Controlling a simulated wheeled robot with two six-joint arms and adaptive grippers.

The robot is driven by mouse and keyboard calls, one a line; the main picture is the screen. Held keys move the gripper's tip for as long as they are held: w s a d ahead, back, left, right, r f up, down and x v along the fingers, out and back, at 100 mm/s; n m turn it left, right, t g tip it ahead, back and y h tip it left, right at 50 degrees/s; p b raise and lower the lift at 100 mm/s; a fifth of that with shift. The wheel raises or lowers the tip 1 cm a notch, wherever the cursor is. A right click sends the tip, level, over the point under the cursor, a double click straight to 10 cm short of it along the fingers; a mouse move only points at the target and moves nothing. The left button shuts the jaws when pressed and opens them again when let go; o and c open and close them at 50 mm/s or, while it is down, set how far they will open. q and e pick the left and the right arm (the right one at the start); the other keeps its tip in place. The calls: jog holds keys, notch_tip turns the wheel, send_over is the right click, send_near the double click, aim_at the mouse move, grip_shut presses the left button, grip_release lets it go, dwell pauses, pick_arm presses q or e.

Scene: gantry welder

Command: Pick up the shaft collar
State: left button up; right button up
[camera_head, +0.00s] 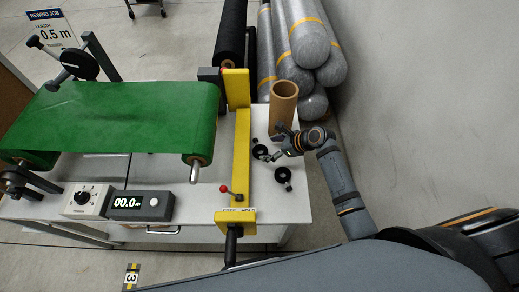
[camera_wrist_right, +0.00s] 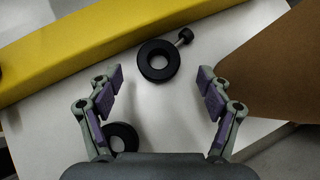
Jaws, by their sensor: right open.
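A black shaft collar (camera_head: 260,151), a thick ring with a dark centre hole, lies on the white tabletop between the yellow bar and a cardboard tube. In the right wrist view the same collar (camera_wrist_right: 158,61) lies flat, with a small knobbed screw pointing to the upper right. A second black collar (camera_head: 283,175) lies nearer the table's right edge; the right wrist view shows it (camera_wrist_right: 122,137) partly hidden behind my left-hand finger. My right gripper (camera_head: 274,145) is open and empty, its fingertips (camera_wrist_right: 160,85) just short of the first collar. My left gripper is not in view.
The yellow bar (camera_head: 241,150) runs along the collars' left side. The brown cardboard tube (camera_head: 283,103) stands upright close beside my right gripper. A green roll (camera_head: 110,115) and a counter display (camera_head: 140,204) are further left. Wrapped grey rolls (camera_head: 305,45) stand behind the table.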

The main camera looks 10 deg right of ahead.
aim_at(257, 150)
jog(key=x, duration=0.4)
jog(key=shift+s+f, duration=0.1)
jog(key=shift+a+f, duration=0.15)
jog(key=shift+f, duration=0.05)
jog(key=c, duration=0.5)
jog(key=shift+r, duration=0.1)
jog(key=c, duration=0.9)
jog(key=shift+o, duration=0.2)
jog(key=shift+r+p, duration=0.35)
jog(key=shift+p, duration=0.2)
notch_tip(257, 150, up, 3)
jog(key=p, duration=0.4)
jog(key=shift+r, duration=0.1)
pick_arm(q)
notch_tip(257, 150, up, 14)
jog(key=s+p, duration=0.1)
jog(key=p, duration=0.8)
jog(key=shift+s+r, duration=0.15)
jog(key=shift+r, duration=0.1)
pick_arm(e)
jog(key=s+a+r, duration=0.5)
jog(key=s+r, duration=0.4)
jog(key=s, duration=0.3)
jog(key=shift+s, duration=0.4)
